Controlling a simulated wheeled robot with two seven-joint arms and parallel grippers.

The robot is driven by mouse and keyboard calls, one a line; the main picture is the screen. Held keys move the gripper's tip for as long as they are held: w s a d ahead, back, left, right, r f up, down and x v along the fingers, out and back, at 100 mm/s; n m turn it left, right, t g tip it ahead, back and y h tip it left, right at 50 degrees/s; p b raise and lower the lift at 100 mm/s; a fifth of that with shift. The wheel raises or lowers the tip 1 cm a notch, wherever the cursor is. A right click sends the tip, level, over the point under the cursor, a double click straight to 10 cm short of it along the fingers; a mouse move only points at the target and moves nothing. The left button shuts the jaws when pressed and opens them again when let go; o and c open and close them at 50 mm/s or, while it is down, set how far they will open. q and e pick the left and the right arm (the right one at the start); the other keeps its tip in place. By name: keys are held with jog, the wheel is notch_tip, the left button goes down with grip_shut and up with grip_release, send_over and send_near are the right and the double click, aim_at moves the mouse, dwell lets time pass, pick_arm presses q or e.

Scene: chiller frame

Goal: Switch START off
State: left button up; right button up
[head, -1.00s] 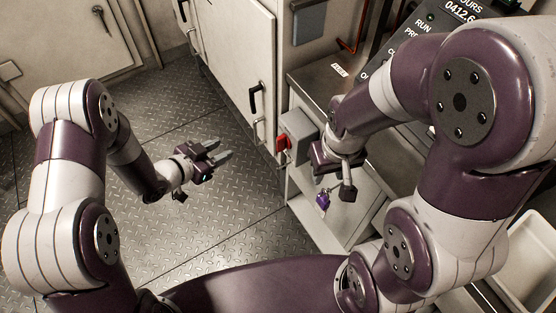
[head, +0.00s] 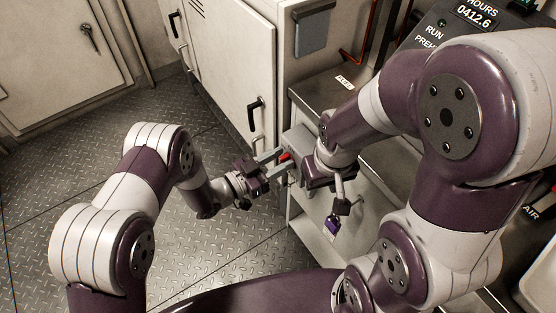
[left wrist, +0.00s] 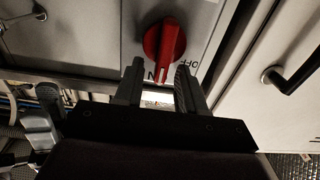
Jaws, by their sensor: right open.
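A red rotary switch knob (head: 284,156) sits on the grey box (head: 298,141) at the cabinet's edge. In the left wrist view the knob (left wrist: 164,42) has its white mark pointing down, to a partly hidden label ending in N. An upside-down OFF label is at its right. No START label is legible. My left gripper (head: 272,165) is open, its fingers pointing at the knob. In the left wrist view its fingertips (left wrist: 160,70) lie either side of the knob's lower end; contact cannot be told. My right gripper (head: 334,188) is open, just right of the box.
A purple tag or lock (head: 332,225) hangs below my right gripper; what holds it is unclear. A white cabinet door with a black handle (head: 255,112) stands behind the box. A control panel (head: 450,30) is at upper right. The floor at left is clear.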

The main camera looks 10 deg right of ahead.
pick_arm(q)
grip_shut()
jog(key=shift+w+n, duration=0.1)
jog(key=shift+n, duration=0.2)
jog(key=n, duration=0.3)
jog(key=shift+w+a+n+p, duration=0.2)
jog(key=shift+w+n+p, duration=0.1)
jog(key=shift+w+p, duration=0.05)
jog(key=n, duration=0.3)
jog(key=w+n, duration=0.1)
jog(key=shift+a+f+n, duration=0.15)
jog(key=shift+f+n, duration=0.15)
jog(key=shift+f, duration=0.05)
jog(key=shift+w+a+f+n+p, duration=0.1)
jog(key=shift+f+n, duration=0.25)
jog(key=shift+n, duration=1.15)
jog(key=shift+w+d+f+n+p, duration=0.15)
jog(key=shift+f+n, duration=0.15)
jog(key=shift+n, duration=1.2)
jog(key=shift+w+a+f+n+p, duration=0.15)
jog(key=shift+f+n, duration=0.2)
jog(key=shift+n, duration=1.15)
jog(key=shift+s, duration=0.1)
